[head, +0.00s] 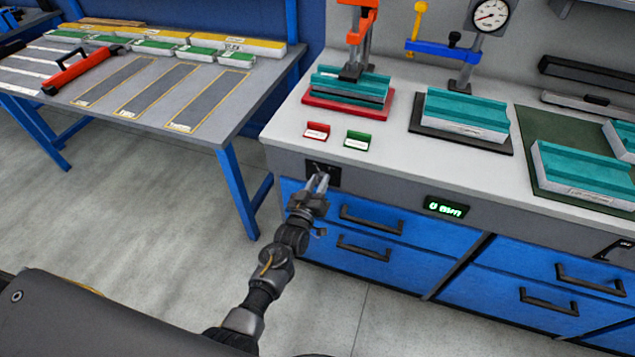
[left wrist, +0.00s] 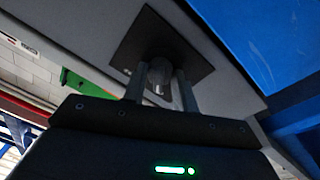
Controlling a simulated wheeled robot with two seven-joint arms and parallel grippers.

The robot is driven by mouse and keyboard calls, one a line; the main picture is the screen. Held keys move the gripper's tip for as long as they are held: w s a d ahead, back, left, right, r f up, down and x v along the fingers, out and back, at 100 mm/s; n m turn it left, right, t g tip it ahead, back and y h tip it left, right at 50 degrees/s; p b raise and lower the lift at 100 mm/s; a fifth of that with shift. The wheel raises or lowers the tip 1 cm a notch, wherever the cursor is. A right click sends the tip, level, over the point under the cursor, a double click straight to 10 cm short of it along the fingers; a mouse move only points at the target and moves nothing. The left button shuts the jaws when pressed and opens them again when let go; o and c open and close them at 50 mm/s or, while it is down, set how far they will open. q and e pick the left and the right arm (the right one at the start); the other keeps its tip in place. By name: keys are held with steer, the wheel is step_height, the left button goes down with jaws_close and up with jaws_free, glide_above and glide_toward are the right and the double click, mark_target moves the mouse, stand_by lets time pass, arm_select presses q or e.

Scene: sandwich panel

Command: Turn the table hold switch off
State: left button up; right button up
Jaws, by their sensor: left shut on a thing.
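A switch on a dark square plate (head: 334,174) is set in the grey front edge of the workbench, at its left end. The plate also shows in the left wrist view (left wrist: 190,66), with the round grey knob (left wrist: 158,78) standing out from it. My left gripper (head: 321,181) is at this plate, its two fingers (left wrist: 160,88) on either side of the knob and shut on it. The fingers hide part of the knob, and I cannot read its setting. My right gripper is not in view.
Blue drawers with black handles (head: 372,219) lie below the switch, and a green-lit display (head: 446,207) is to its right. Another dark switch panel (head: 616,249) is at the far right. Red (head: 316,131) and green (head: 357,141) label holders stand on the bench above.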

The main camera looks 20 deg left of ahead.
arm_select(q)
steer(key=shift+f, duration=0.1)
stand_by(0.4)
steer(key=o, duration=1)
steer(key=s, duration=0.7)
steer(key=s+a+f+b, duration=0.1)
steer(key=s, duration=0.2)
steer(key=shift+s, duration=0.4)
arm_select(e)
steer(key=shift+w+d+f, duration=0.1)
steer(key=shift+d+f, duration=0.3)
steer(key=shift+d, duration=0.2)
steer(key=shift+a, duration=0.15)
